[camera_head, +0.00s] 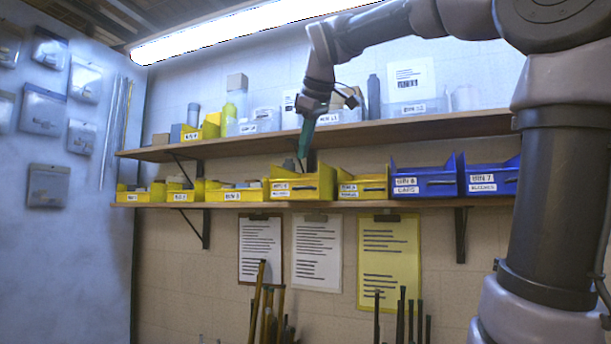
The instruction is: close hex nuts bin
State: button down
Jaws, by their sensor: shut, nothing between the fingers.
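A row of labelled bins stands on the lower shelf. The small label print is too blurred for me to tell surely which one reads hex nuts. One yellow bin (318,186) near the middle looks larger and sits further forward than the yellow bins beside it. My gripper (303,160) points down from above at this bin, with its fingers together and empty. The fingertips are close to the bin's back or inside; I cannot tell whether they touch it. The bin's contents are hidden.
Another yellow bin (362,189) and blue bins (424,185) stand to its right, and smaller yellow bins (232,194) to its left. The upper shelf (400,130) with bottles and boxes is close above. Clipboards (316,250) hang below.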

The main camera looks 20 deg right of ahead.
aim_at(306, 184)
jog(key=shift+w+d+f, duration=0.3)
jog(key=shift+w+f, duration=0.85)
jog(key=shift+w, duration=0.45)
jog(key=shift+w+d+f, duration=0.3)
jog(key=shift+w+f, duration=0.85)
jog(key=shift+w, duration=0.45)
jog(key=shift+w+d+f, duration=0.3)
jog(key=shift+w+f, duration=0.85)
jog(key=shift+w, duration=0.45)
jog(key=w+d, duration=0.2)
jog(key=w, duration=0.1)
jog(key=w+d, duration=0.2)
jog(key=w, duration=0.1)
jog(key=w+d, duration=0.3)
jog(key=shift+w+d, duration=0.1)
jog(key=shift+w, duration=0.3)
jog(key=shift+w+d, duration=0.25)
jog(key=shift+w, duration=0.05)
jog(key=shift+d+r, duration=0.1)
jog(key=shift+w, duration=0.1)
